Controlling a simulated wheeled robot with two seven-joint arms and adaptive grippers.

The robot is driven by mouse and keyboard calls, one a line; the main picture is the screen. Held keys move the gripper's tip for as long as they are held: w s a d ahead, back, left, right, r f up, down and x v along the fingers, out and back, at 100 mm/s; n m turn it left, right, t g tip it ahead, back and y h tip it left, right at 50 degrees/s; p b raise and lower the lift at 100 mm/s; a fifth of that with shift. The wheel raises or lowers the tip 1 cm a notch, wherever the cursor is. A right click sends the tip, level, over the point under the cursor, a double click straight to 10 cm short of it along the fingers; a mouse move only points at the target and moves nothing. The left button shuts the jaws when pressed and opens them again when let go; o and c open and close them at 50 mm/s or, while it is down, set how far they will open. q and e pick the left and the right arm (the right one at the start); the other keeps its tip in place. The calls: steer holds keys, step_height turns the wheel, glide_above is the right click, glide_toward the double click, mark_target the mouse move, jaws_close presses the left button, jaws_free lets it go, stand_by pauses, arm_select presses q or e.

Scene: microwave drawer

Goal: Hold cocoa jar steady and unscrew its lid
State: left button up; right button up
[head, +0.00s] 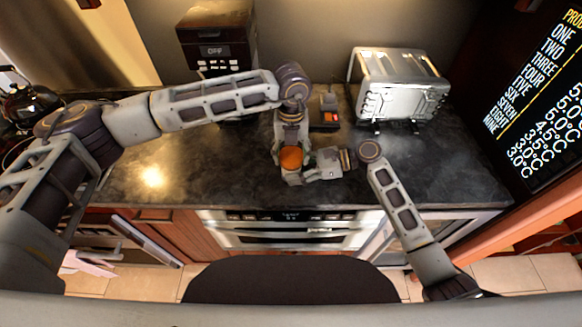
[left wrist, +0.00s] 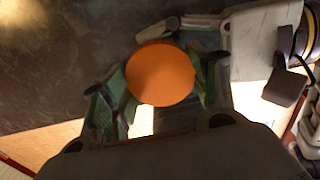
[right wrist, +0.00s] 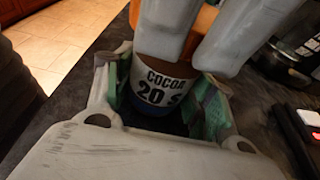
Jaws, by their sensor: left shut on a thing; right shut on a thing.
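The cocoa jar (right wrist: 163,90) has a white label reading COCOA 20 and stands upright over the dark counter in the right wrist view. Its orange lid (head: 291,158) shows from above in the head view, and as a round disc in the left wrist view (left wrist: 160,74). My left gripper (left wrist: 163,80) comes down from above and is shut on the lid, one finger on each side. My right gripper (right wrist: 160,95) comes from the side and is shut on the jar body below the lid. The left fingers hide part of the jar's top in the right wrist view.
A silver toaster-like appliance (head: 398,88) stands at the back right, and a dark coffee machine (head: 215,35) at the back left. A small black and red device (head: 329,110) lies behind the jar. The dark counter (head: 440,165) is clear at right. An oven (head: 290,232) is below.

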arm_select(q)
steer(key=shift+n, duration=2.3)
steer(key=shift+n, duration=2.3)
steer(key=shift+n, duration=2.3)
steer(key=shift+r, duration=0.2)
steer(key=o, duration=1.1)
